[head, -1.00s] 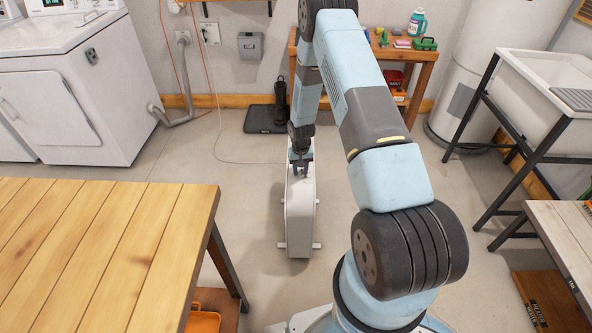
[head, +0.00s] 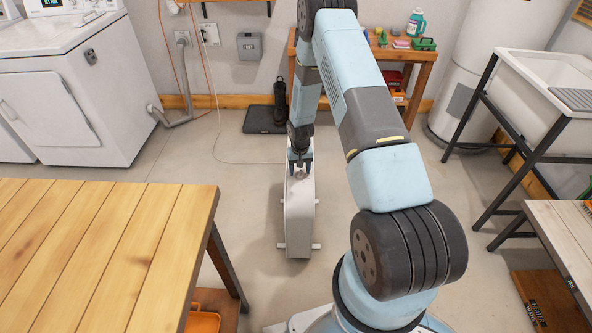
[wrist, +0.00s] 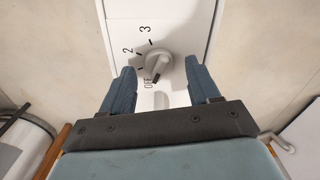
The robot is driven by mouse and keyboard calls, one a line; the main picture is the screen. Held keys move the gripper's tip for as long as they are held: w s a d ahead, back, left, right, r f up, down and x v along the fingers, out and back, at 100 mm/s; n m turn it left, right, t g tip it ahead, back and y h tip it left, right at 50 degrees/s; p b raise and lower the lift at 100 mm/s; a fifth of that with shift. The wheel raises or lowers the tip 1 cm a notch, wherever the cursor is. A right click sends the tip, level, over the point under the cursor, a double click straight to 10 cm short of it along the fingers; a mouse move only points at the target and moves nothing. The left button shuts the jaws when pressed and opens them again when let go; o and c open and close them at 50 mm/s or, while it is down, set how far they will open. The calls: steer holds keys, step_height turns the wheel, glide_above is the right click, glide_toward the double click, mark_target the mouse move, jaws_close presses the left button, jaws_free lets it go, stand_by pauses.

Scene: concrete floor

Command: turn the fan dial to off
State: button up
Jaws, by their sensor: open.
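The white fan heater (head: 299,222) stands upright on the floor ahead of me, a narrow box on small feet. Its top panel (wrist: 177,22) carries a grey round dial (wrist: 158,66) with a raised grip. Printed marks 3, 2 and OFF curve along the dial's left side; the mark between 2 and OFF is not readable. A dark line on the dial's lower edge lies close to OFF. My gripper (wrist: 160,76) is open, with one blue finger on each side of the dial and gaps showing between. It points down over the heater's top in the head view (head: 300,166).
A wooden table (head: 95,245) is near on the left. A sink on a black frame (head: 545,90) and a low bench (head: 570,245) are on the right. A wooden shelf (head: 428,60) with small items stands behind. A thin cord crosses the floor left of the heater.

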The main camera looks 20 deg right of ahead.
step_height(320, 180, up, 14)
steer(key=shift+f, duration=0.25)
stand_by(0.3)
steer(key=shift+w, duration=0.1)
step_height(320, 180, up, 19)
steer(key=t, duration=0.1)
glide_above(299, 171)
steer(key=s, duration=0.3)
steer(key=s+r+t, duration=0.1)
steer(key=s+r, duration=0.3)
steer(key=r, duration=0.3)
steer(key=s+r+t, duration=0.1)
steer(key=s+r, duration=0.3)
steer(key=r, duration=0.3)
steer(key=s+r+t, duration=0.1)
steer(key=s+r, duration=0.3)
steer(key=s, duration=0.4)
steer(key=s+a+r, duration=0.1)
steer(key=s+r, duration=0.4)
steer(key=s, duration=0.4)
steer(key=s+r+n+t, duration=0.1)
steer(key=s+r, duration=0.4)
steer(key=s, duration=0.4)
steer(key=shift+s+a+t, duration=0.25)
steer(key=shift+a+t, duration=0.05)
steer(key=shift+c, duration=0.4)
